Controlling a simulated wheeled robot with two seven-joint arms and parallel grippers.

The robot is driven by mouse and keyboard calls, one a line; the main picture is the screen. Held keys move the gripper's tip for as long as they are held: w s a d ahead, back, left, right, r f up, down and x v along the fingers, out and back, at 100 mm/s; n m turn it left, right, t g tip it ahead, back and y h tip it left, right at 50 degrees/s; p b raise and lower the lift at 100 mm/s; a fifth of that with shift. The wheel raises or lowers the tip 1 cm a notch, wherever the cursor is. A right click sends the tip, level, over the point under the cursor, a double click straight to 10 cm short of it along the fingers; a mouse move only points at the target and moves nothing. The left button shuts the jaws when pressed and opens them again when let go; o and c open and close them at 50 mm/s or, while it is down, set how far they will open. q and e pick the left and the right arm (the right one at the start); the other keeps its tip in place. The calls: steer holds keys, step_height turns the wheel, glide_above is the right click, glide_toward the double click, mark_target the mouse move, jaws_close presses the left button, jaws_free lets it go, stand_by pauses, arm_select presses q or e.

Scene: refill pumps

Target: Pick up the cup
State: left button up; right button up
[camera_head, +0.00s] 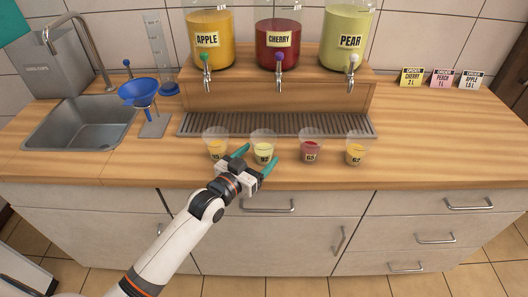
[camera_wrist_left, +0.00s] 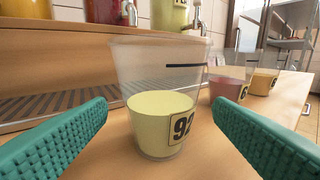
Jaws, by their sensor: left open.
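Several clear cups with labels stand in a row on the wooden counter, in front of the drip grate. The cup labelled 92 (camera_head: 262,149) holds pale yellow-green liquid and stands upright. In the left wrist view this cup (camera_wrist_left: 160,100) is centred between and beyond the two teal fingers. My left gripper (camera_head: 254,162) is open, its fingers on either side of the near space before this cup, with no contact visible. An orange-filled cup (camera_head: 216,144) is just left of the left finger. A red cup (camera_head: 310,146) and another orange cup (camera_head: 356,150) stand to the right. My right gripper is not in view.
Apple (camera_head: 209,52), cherry (camera_head: 279,52) and pear (camera_head: 347,48) dispensers with taps stand on a raised shelf behind the grate (camera_head: 275,125). A blue funnel (camera_head: 138,92) on a stand and a sink (camera_head: 80,122) are at left. Small cards (camera_head: 442,79) stand at right. The right counter is clear.

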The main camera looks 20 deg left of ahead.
arm_select(q)
steer(key=x, duration=0.4)
steer(key=shift+w+p, duration=0.25)
steer(key=shift+p, duration=0.15)
steer(key=shift+w+d+f, duration=0.15)
steer(key=shift+w+d, duration=0.05)
steer(key=shift+w, duration=0.1)
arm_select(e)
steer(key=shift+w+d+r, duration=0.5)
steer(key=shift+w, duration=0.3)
